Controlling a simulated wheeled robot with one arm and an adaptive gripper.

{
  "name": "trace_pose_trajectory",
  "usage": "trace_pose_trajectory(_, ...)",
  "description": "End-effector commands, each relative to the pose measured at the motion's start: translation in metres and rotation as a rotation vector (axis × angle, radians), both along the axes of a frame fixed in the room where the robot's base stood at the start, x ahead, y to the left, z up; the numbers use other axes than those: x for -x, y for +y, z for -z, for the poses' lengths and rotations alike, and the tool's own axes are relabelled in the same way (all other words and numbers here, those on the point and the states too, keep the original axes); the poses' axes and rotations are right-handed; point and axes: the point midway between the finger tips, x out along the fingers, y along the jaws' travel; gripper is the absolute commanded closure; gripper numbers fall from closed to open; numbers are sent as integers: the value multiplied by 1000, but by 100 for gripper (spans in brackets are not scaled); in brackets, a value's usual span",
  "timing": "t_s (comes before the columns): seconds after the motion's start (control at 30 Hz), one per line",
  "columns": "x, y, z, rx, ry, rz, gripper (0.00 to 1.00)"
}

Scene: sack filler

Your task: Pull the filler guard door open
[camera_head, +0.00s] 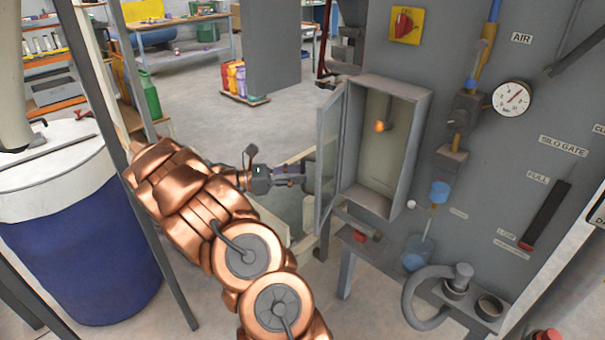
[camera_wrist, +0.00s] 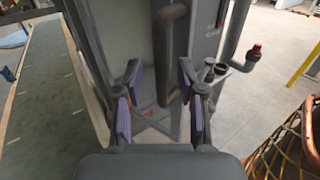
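The filler guard door (camera_head: 329,150) is a grey-framed, see-through panel at the left side of the grey filler box (camera_head: 418,135). A dark grey bar handle (camera_wrist: 171,60) stands upright in front of the pale pane (camera_wrist: 125,40) in the wrist view. My gripper (camera_head: 302,174) is at the handle side of the door. In the wrist view my gripper (camera_wrist: 160,95) is open, its purple pads on either side of the handle's lower part. Neither pad clearly touches it.
A grey machine panel with a pressure gauge (camera_head: 512,98) and red switch (camera_head: 405,25) rises at right. A blue-and-white drum (camera_head: 80,230) stands at left, beside grey posts. Below the box are a pipe (camera_head: 425,300) and red knob (camera_head: 360,236).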

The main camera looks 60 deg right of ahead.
Motion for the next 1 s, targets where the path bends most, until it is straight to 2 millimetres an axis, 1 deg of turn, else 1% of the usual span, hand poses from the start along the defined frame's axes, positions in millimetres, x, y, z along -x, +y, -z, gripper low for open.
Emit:
trace_pose_trajectory(0.03, -8, 6, 1, 0, 0, -2, 61)
trace_pose_trajectory(0.3, -49, 39, 0, 1, -2, -3, 61)
trace_pose_trajectory(0.5, -69, 56, 0, 1, 1, -2, 61)
trace_pose_trajectory(0.7, -77, 63, 0, -1, 1, -1, 61)
trace_pose_trajectory(1.0, -77, 63, 0, -1, 1, 0, 61)
